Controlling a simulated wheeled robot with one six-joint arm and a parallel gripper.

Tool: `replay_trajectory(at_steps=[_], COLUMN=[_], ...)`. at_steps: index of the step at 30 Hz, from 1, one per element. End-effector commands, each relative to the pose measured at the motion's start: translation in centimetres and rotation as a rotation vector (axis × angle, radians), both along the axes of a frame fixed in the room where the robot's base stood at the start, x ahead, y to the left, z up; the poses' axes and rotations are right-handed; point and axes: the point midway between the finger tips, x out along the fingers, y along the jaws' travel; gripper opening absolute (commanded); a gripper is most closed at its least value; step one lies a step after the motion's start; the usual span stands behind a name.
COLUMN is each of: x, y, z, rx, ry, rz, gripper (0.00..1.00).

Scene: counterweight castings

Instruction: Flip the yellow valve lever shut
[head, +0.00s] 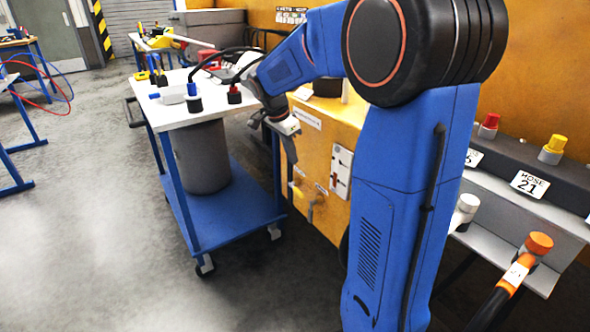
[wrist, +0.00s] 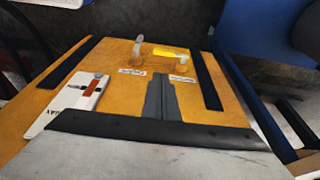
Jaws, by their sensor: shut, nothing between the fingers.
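The yellow valve lever (wrist: 173,53) shows near the top middle in the wrist view, lying roughly sideways above a brass-coloured fitting on a yellow-orange panel (wrist: 215,118). In the head view a small yellow part, probably this lever (head: 296,189), is low on the orange cabinet. A second valve with a pale lever (wrist: 139,44) is just left of it in the wrist view, its lever pointing up. My gripper (wrist: 160,78) is shut and empty, its tips below the two valves in the wrist view, apart from both. In the head view my gripper (head: 292,158) points down beside the cabinet.
A white plate with an orange-red switch (wrist: 92,87) is on the panel at left. Small labels sit under the valves. A blue cart (head: 228,200) with a grey drum (head: 200,158) stands close left of my arm. A hose rack (head: 520,205) is at right. Floor at left is clear.

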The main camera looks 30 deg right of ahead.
Motion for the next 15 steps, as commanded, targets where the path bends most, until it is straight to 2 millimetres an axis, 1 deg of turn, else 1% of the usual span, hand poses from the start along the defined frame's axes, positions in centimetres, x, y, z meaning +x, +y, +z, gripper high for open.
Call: replay_trajectory(at_steps=[15], x=[0.0], y=[-2.5], z=[-8.4], rx=[0.001], ry=[0.005], rz=[-0.001], gripper=[0.0])
